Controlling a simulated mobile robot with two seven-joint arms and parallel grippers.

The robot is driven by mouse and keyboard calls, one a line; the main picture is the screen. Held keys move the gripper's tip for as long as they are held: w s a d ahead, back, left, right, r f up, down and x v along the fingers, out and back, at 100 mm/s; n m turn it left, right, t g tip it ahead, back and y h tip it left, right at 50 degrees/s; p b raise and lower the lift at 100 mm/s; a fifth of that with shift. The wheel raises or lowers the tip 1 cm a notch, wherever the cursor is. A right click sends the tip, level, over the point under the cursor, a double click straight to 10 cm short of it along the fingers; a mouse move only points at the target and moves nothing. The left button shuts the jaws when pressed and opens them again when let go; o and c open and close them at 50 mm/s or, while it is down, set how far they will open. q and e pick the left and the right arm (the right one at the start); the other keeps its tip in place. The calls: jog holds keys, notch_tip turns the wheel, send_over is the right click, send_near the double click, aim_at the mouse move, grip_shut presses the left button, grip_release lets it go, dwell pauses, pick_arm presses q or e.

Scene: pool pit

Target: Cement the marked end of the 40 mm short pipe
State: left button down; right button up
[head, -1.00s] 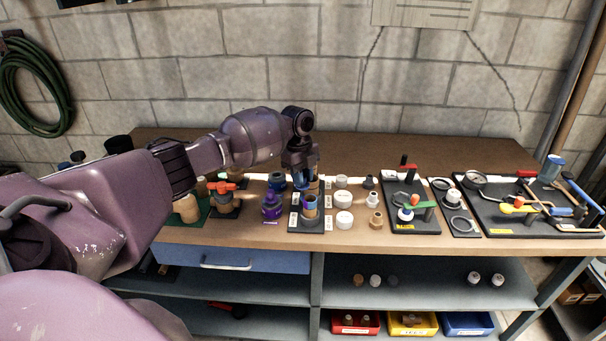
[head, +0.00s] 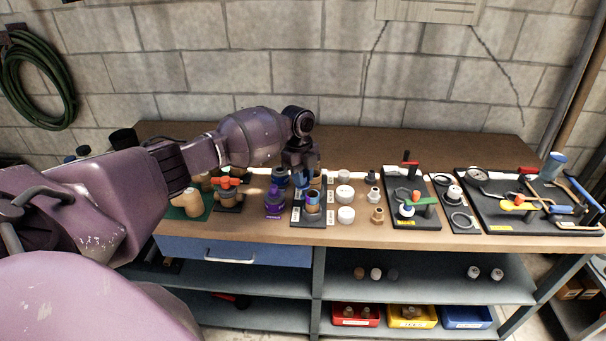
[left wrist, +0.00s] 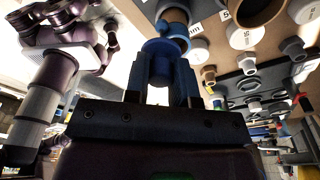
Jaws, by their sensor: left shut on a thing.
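My left gripper (head: 300,170) is over the dark pipe rack (head: 308,221), pointing down. The left wrist view shows its fingers (left wrist: 160,88) shut on a blue piece with a round flange (left wrist: 160,60), possibly a dauber cap. A short tan pipe with a blue band (head: 312,206) stands upright in the front of the rack. It also shows just beyond the held piece in the left wrist view (left wrist: 174,16); whether they touch, I cannot tell. Another tan pipe (head: 315,181) is partly hidden behind the gripper. My right gripper is not in view.
A purple can (head: 274,204) and a blue can (head: 280,178) stand left of the rack. White caps (head: 345,214) and small fittings stand close on its right. A board with a green-handled valve (head: 412,214) is further right. The bench's back strip is clear.

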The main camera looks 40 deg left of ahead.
pick_arm(q)
jog(key=shift+s, duration=0.1)
jog(key=shift+s+d+r, duration=0.1)
jog(key=shift+s+d, duration=0.1)
jog(key=shift+d, duration=0.05)
jog(key=shift+s+d, duration=0.25)
jog(key=shift+d, duration=0.15)
jog(key=shift+d, duration=0.4)
jog(key=shift+d, duration=0.25)
jog(key=shift+d, duration=0.3)
jog(key=shift+w+d, duration=0.1)
jog(key=shift+d, duration=0.15)
jog(key=shift+w+d, duration=0.4)
